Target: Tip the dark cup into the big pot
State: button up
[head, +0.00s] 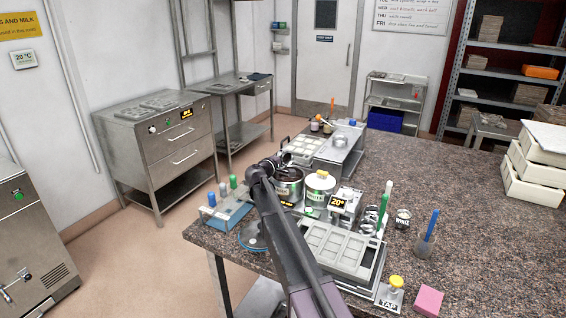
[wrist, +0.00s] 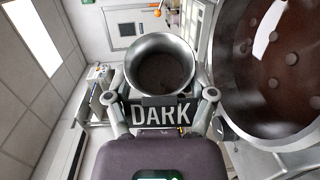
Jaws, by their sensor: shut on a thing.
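The dark cup (wrist: 160,66) is a round steel cup with a black "DARK" plate (wrist: 161,114) on its near side. My gripper (wrist: 162,100) is shut on it at the plate, one finger each side. The room appears rolled in the wrist view, so the cup looks tilted. Its inside is dark; I cannot tell how much it holds. The big pot (wrist: 222,95) is close on the right, with brown contents and several round lumps. In the head view my gripper (head: 268,165) is by the big pot (head: 289,190), and the cup is hard to make out.
A white-lidded pot (head: 319,187) stands right of the big pot. A mould tray (head: 335,248), tap block (head: 389,294) and pink block (head: 428,301) lie nearer. A bottle rack (head: 225,212) is at the left edge. The counter's right side (head: 480,240) is clear before white crates (head: 535,180).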

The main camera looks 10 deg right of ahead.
jog(key=shift+s+d+r+m+t+h+b, duration=0.1)
jog(key=shift+s+m+t+h+b, duration=0.1)
jog(key=shift+m+b, duration=0.25)
jog(key=shift+s+m+t+h+b, duration=0.1)
jog(key=shift+m+t+b, duration=0.1)
jog(key=shift+m, duration=0.45)
jog(key=shift+r, duration=0.15)
jog(key=shift+r+p, duration=0.25)
jog(key=shift+p, duration=0.1)
jog(key=shift+f, duration=0.1)
jog(key=shift+f+b, duration=0.3)
jog(key=shift+b, duration=0.1)
